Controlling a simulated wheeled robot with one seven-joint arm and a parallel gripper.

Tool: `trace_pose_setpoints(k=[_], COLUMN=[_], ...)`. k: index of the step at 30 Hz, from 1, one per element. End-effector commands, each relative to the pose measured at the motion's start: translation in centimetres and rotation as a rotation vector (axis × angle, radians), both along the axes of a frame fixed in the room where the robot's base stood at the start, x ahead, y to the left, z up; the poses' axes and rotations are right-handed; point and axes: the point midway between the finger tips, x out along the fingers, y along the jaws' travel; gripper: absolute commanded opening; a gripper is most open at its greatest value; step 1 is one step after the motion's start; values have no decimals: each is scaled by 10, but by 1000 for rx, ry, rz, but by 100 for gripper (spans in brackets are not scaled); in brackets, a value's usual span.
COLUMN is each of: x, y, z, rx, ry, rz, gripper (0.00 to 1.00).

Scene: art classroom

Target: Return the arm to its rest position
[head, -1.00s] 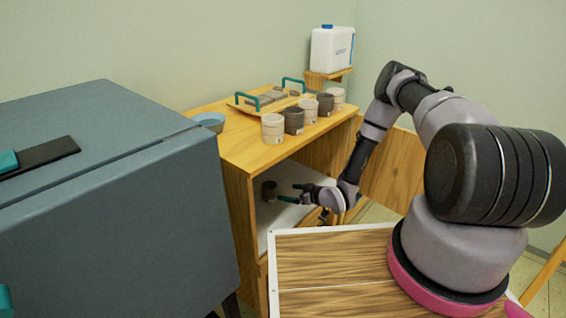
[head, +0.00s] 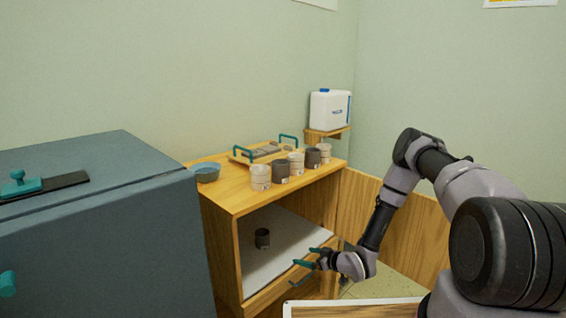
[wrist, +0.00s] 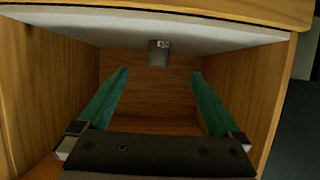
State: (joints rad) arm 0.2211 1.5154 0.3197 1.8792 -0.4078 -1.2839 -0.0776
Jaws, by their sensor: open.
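My gripper (head: 309,257) is open and empty at the front of the wooden cabinet (head: 240,205), its teal fingers pointing toward the open compartment. A dark cup (head: 262,238) stands upright on the white shelf (head: 285,240) inside, apart from the fingers. In the wrist view, the gripper (wrist: 160,73) has its fingers spread wide with nothing between them. The cup (wrist: 158,52) shows farther in, beyond the fingertips, and the picture appears upside down. My arm is bent, running from the lower right up to an elbow and down to the gripper.
Several light and dark cups (head: 260,177), a tray with teal handles (head: 265,152) and a blue-grey bowl (head: 206,172) stand on the cabinet top. A white jug (head: 329,109) sits on a wall shelf behind. A large blue-grey cabinet (head: 110,230) stands at left.

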Motion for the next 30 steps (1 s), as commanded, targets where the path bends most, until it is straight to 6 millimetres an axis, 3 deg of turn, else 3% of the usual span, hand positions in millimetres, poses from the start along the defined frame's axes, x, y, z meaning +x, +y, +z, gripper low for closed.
trace_pose_setpoints(k=[11, 20, 26, 30], x=[19, 46, 70, 86], y=[-12, -33, -57, -83], z=[21, 60, 111, 172], rx=[-44, -118, -194, -264], ry=[22, 60, 100, 144], rz=[-12, -42, -92, -163], gripper=[100, 100, 100, 100])
